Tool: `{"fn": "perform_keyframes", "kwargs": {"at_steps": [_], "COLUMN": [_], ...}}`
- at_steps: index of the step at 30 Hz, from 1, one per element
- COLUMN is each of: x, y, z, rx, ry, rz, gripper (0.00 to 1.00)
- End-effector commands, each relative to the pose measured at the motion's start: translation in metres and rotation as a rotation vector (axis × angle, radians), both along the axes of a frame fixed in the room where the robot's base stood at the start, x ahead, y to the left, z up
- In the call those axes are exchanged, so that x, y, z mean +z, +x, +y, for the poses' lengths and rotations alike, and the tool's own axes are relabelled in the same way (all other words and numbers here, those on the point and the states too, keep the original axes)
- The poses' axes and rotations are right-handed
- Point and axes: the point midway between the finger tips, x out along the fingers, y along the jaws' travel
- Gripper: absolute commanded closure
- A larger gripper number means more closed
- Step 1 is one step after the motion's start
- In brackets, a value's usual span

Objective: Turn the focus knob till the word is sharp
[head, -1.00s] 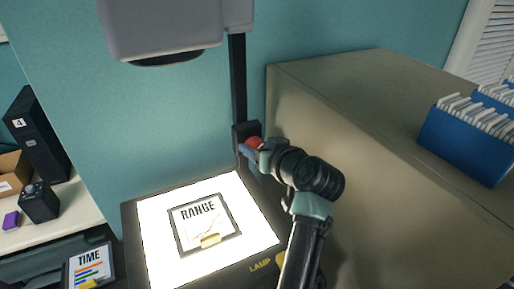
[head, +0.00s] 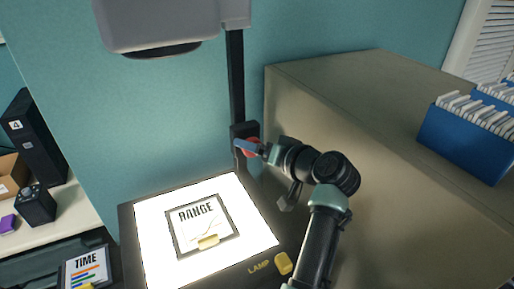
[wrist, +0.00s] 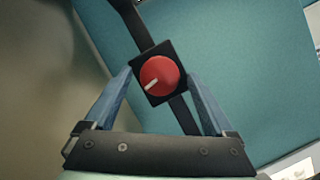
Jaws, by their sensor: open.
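The red focus knob (wrist: 159,76) sits on a black block on the projector's dark post, with a pale pointer mark toward its lower left in the wrist view. In the head view the knob (head: 252,148) is partly hidden by my gripper (head: 248,147). My gripper is open in the wrist view (wrist: 161,88), its two blue fingers on either side of the knob; I cannot tell whether they touch it. A framed slide reading RANGE (head: 203,226) lies on the lit projector stage (head: 153,262). The projected word is not in view.
The projector head (head: 165,25) hangs above the stage. A beige cabinet (head: 345,100) stands close on the right of my arm, with blue file boxes (head: 465,140) on top. A yellow LAMP knob (head: 283,263) is at the stage's front. A TIME slide (head: 86,268) lies at left.

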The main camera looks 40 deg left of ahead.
Motion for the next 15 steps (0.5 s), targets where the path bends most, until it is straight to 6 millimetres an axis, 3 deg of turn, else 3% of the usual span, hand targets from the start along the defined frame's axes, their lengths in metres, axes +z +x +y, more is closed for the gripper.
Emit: {"fn": "perform_keyframes", "kwargs": {"at_steps": [8, 15], "x": [0.004, 0.020], "y": [-0.002, -0.013], "z": [-0.014, -0.061], "rx": [-0.002, -0.004], "ry": [0.001, 0.001], "rz": [-0.003, -0.005], "gripper": [0.11, 0.11]}}
